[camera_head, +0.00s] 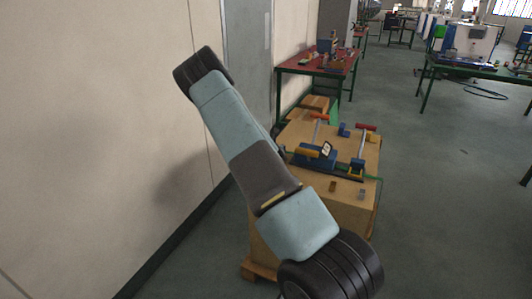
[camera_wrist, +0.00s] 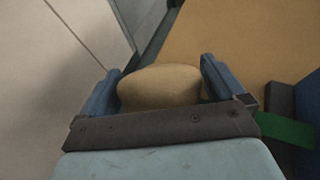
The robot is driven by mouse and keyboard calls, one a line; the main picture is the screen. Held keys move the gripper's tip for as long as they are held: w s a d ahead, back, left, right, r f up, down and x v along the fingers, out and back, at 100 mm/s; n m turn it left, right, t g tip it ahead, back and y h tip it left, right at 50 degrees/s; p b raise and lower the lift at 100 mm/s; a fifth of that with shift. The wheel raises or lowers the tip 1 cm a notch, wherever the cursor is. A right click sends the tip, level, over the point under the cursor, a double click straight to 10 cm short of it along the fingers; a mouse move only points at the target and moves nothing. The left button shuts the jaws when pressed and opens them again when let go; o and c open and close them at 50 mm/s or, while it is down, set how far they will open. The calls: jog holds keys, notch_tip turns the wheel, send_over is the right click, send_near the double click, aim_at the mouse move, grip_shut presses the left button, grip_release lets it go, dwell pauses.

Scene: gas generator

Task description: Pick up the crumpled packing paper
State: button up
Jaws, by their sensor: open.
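A tan, rounded lump (camera_wrist: 160,86) shows between the fingers of my gripper (camera_wrist: 160,82) in the wrist view. It looks like the packing paper, though creases are hard to make out. My gripper's two blue fingers stand apart, one on each side of the lump. The lump's lower part is hidden behind the dark bar of my gripper. I cannot tell whether the fingers touch it. In the head view my arm hides most of my gripper, and I cannot make out the paper there.
A cardboard-coloured crate (camera_head: 345,213) holds blue tools with orange and red handles. A pale wall (camera_head: 130,120) runs close on the left. A red-topped table (camera_head: 322,62) stands behind. The floor (camera_head: 450,190) on the right is clear.

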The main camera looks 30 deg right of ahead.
jog(key=shift+c, duration=0.5)
jog(key=c, duration=0.9)
jog(key=shift+c, duration=0.2)
